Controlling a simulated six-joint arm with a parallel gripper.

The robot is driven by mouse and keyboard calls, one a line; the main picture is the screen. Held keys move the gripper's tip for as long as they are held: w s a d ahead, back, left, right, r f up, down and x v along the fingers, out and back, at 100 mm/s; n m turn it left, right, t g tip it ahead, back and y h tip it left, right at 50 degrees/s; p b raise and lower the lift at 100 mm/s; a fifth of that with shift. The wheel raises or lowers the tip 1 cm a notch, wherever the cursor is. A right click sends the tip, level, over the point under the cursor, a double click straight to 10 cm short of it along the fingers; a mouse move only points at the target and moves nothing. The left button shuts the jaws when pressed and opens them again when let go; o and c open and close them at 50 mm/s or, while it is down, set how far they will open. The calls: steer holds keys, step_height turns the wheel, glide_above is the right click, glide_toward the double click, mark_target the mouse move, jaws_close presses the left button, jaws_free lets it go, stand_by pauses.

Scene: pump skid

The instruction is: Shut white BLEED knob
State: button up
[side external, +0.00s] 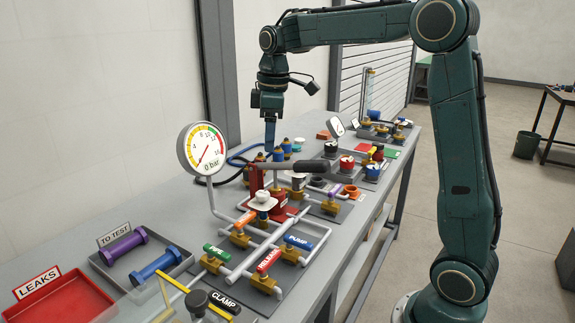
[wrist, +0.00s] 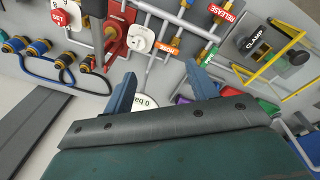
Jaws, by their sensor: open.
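The white BLEED knob (side external: 262,201) sits on the pipework in the middle of the skid in the side view.
The gauge (side external: 202,149) stands left of my gripper, reading about 0 bar. A black-gripped pump lever (side external: 300,164) lies close to the knob. Green, red, blue and orange valve handles surround it.

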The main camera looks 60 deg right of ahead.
steer(key=n+g, duration=0.1)
steer(key=n, duration=0.1)
glide_above(262, 193)
step_height(262, 193, down, 5)
steer(key=shift+f, duration=0.15)
step_height(262, 193, down, 14)
steer(key=shift+r, duration=0.1)
stand_by(0.6)
steer(key=shift+c, duration=0.2)
steer(key=c, duration=1)
